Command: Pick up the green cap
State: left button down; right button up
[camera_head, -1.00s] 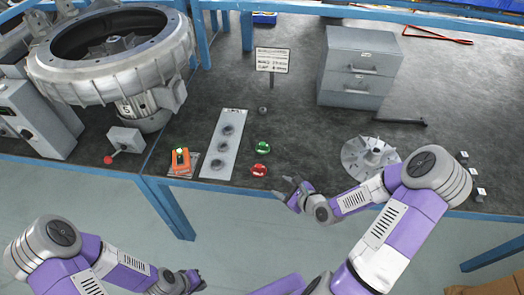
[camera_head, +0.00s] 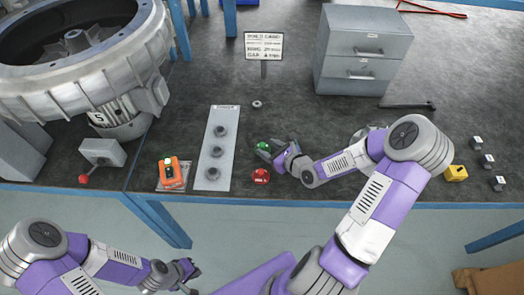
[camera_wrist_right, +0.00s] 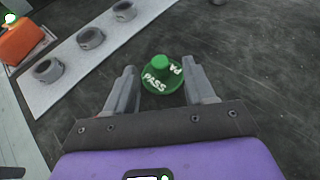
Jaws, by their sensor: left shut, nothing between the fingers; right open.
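The green cap (camera_head: 263,145) stands on the dark bench top, behind the red cap (camera_head: 261,176). In the right wrist view the green cap (camera_wrist_right: 160,75) shows white "PASS" lettering and lies between and just ahead of the finger tips. My right gripper (camera_head: 266,150) is open, its fingers close to the cap; the wrist view also shows the right gripper (camera_wrist_right: 160,82) with its fingers apart on either side of the cap's near part. I cannot tell whether a finger touches it. My left gripper (camera_head: 193,270) is shut and empty, low in front of the bench.
A grey plate (camera_head: 217,165) with several round sockets lies left of the caps. Left of it is an orange device (camera_head: 172,173). A small ring (camera_head: 257,104) and a sign (camera_head: 264,46) stand behind the caps. A grey drawer cabinet (camera_head: 361,50) stands back right.

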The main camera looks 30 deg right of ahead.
aim_at(262, 147)
jog(key=shift+b+x, duration=0.4)
jog(key=shift+x, duration=0.85)
grip_shut()
jog(key=shift+r, duration=0.15)
